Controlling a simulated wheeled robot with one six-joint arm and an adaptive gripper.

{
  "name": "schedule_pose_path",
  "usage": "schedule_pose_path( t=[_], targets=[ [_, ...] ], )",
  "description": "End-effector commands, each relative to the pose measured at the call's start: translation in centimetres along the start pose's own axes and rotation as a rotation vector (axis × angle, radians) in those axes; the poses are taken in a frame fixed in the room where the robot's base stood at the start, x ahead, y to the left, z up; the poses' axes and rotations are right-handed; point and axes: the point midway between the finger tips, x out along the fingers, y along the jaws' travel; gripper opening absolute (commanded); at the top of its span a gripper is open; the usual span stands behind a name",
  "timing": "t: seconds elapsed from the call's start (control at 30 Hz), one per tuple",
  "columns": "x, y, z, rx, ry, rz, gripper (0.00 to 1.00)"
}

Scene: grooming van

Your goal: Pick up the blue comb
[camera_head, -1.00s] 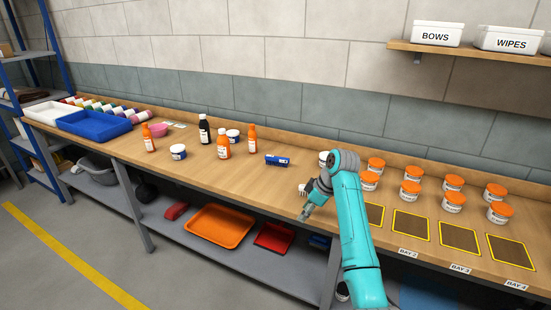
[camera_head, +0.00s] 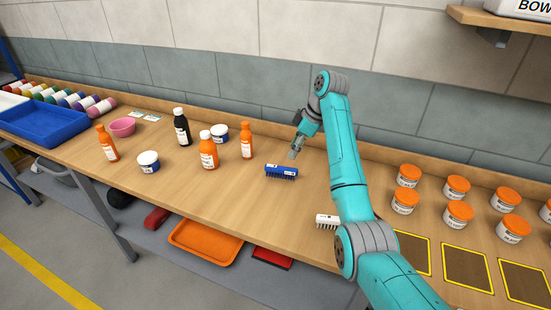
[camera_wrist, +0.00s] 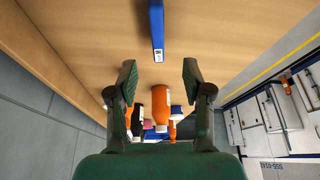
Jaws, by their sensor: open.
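The blue comb (camera_head: 282,172) lies on the wooden bench, its dark teeth toward the front edge and a white label at its right end. In the wrist view the blue comb (camera_wrist: 157,22) shows at the top edge, partly cut off, ahead of the space between the fingers. My gripper (camera_head: 294,153) is above the bench, just behind and slightly right of the comb in the head view. In the wrist view my gripper (camera_wrist: 160,78) has its two fingers wide apart with nothing held between them.
Orange bottles (camera_head: 208,150), a black bottle (camera_head: 182,127) and white tubs (camera_head: 148,162) stand left of the comb. Orange-lidded jars (camera_head: 405,201) stand farther right. Bare bench lies in front of the comb.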

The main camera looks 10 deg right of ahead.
Motion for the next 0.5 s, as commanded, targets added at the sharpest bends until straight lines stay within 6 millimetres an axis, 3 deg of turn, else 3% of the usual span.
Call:
schedule_pose_path(
  t=[0.17,0.5],
  targets=[
    [0.5,0.0,0.0,0.000,0.000,-0.002,0.50],
    [4.9,-0.1,0.0,0.000,0.000,-0.003,0.50]
  ],
)
